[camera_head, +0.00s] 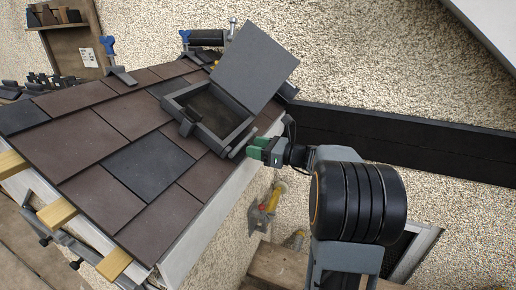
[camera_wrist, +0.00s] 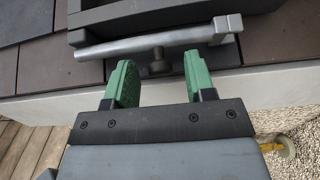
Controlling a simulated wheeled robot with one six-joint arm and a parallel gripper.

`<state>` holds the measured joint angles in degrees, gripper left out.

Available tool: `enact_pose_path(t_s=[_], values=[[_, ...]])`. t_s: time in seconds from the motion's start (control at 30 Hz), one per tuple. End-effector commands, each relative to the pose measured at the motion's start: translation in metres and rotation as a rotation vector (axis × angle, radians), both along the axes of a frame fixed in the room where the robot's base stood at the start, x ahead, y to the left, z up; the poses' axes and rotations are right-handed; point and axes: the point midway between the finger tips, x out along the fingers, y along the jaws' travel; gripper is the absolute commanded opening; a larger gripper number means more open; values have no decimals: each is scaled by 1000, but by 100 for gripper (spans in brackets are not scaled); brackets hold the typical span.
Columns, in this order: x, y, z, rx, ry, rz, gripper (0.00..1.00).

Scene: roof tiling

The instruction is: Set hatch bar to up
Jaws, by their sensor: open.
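The hatch bar (camera_wrist: 135,43) is a grey metal handle lying along the near side of the dark hatch frame (camera_wrist: 178,12), with a short dark knob (camera_wrist: 158,66) below its middle. In the head view the bar (camera_head: 240,140) shows small beside the frame (camera_head: 222,142). The hatch lid (camera_head: 256,67) stands raised and tilted. My gripper (camera_wrist: 157,72) is open, its green fingers either side of the knob and just short of the bar. Contact cannot be told. In the head view my gripper (camera_head: 257,150) is at the frame's right corner.
Brown and dark roof tiles (camera_head: 80,147) surround the hatch. Blue-handled clamps (camera_head: 112,62) stand at the roof's upper edge. A pebbled wall (camera_head: 350,60) and a dark beam (camera_head: 400,135) lie to the right. A yellow-handled tool (camera_head: 268,200) hangs below the eave.

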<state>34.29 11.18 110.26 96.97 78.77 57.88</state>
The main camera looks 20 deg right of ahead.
Motion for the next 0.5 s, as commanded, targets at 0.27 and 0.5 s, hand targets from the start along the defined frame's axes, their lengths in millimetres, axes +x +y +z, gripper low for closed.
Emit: enact_pose_path(t_s=[0.27,0.5], values=[[0,0,0,0,0,0,28],[0,0,0,0,0,0,5]])
